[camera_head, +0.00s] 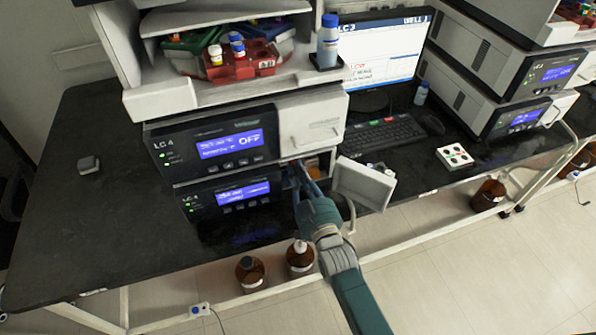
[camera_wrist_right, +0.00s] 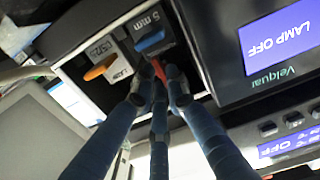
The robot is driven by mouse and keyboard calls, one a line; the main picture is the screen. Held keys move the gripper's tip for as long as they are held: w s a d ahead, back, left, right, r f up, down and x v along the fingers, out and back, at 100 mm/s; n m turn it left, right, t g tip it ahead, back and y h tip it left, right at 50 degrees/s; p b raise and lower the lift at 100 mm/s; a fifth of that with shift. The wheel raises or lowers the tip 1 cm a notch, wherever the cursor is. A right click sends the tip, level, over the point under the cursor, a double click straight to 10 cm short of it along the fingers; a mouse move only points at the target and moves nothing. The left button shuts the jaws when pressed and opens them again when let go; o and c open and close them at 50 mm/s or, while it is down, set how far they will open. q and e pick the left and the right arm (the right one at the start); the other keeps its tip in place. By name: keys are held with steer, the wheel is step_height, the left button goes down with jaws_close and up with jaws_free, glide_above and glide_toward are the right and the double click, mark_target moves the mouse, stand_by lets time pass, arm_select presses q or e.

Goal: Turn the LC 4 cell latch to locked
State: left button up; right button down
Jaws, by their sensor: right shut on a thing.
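The LC 4 stack (camera_head: 215,150) stands on the dark bench, with its upper screen reading OFF. In the wrist view the upper screen (camera_wrist_right: 285,38) reads LAMP OFF. My right gripper (camera_head: 296,178) reaches into the open compartment at the stack's right side. In the wrist view its fingers (camera_wrist_right: 158,88) are shut on a small red part (camera_wrist_right: 158,68), which looks like the latch. A blue piece under a 5 mm label (camera_wrist_right: 150,40) sits just beyond it, and an orange piece (camera_wrist_right: 100,68) sits to its left. The fingers hide much of the latch. My left gripper is not in view.
The open compartment door (camera_head: 364,184) hangs right of my right gripper. A keyboard (camera_head: 382,134) and a white tray (camera_head: 455,157) lie further right. Brown bottles (camera_head: 300,258) stand below the bench edge. The bench left of the stack is mostly clear.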

steer(key=c, duration=1.7)
jaws_free()
steer(key=shift+c, duration=0.2)
steer(key=v, duration=1.2)
